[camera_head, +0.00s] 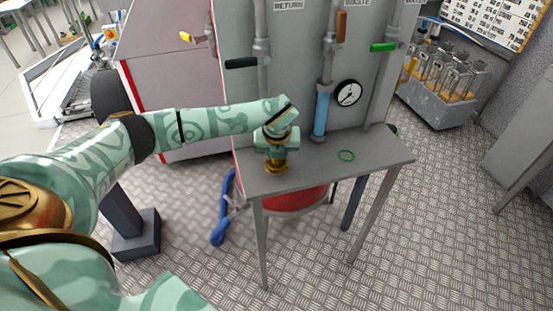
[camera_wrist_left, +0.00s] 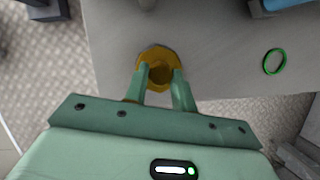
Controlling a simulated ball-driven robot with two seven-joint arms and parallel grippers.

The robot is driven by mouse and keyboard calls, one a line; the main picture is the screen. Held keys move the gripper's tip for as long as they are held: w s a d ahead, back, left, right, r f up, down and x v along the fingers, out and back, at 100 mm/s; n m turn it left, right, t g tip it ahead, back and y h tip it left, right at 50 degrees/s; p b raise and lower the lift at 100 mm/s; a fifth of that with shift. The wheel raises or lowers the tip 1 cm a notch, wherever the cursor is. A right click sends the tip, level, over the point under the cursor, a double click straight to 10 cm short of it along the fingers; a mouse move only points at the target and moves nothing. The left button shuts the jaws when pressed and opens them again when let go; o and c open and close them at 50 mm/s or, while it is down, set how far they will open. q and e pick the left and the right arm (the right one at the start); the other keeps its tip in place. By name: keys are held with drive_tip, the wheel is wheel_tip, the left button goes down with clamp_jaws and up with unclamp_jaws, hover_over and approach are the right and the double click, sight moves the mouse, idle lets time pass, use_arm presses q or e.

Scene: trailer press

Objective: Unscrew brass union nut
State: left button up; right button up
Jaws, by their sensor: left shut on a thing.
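The brass union nut (camera_head: 276,167) is at the left front of the grey table (camera_head: 330,165). In the left wrist view the nut (camera_wrist_left: 158,60) shows as a round brass ring with a darker centre, near the table edge. My left gripper (camera_head: 275,157) points down at it. In the left wrist view its two fingers (camera_wrist_left: 166,82) reach onto the near side of the nut and are shut on it. The fingers hide part of the nut. My right gripper is not in view.
A green ring (camera_head: 346,156) lies on the table right of the nut. Behind stand pipes with a black-handled valve (camera_head: 241,63), a blue filter (camera_head: 321,112) and a round gauge (camera_head: 348,93). A crate of bottles (camera_head: 438,100) stands at the right.

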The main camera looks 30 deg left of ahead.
use_arm(q)
drive_tip(key=o, duration=1.1)
drive_tip(key=shift+s+a+r+m, duration=0.1)
drive_tip(key=shift+a+m, duration=0.05)
drive_tip(key=shift+m, duration=0.55)
drive_tip(key=m+h, duration=0.1)
drive_tip(key=m, duration=0.1)
drive_tip(key=m+h+p, duration=0.1)
drive_tip(key=m, duration=0.1)
drive_tip(key=shift+a+m+t, duration=0.1)
drive_tip(key=shift+m+t, duration=0.3)
drive_tip(key=c, duration=1.1)
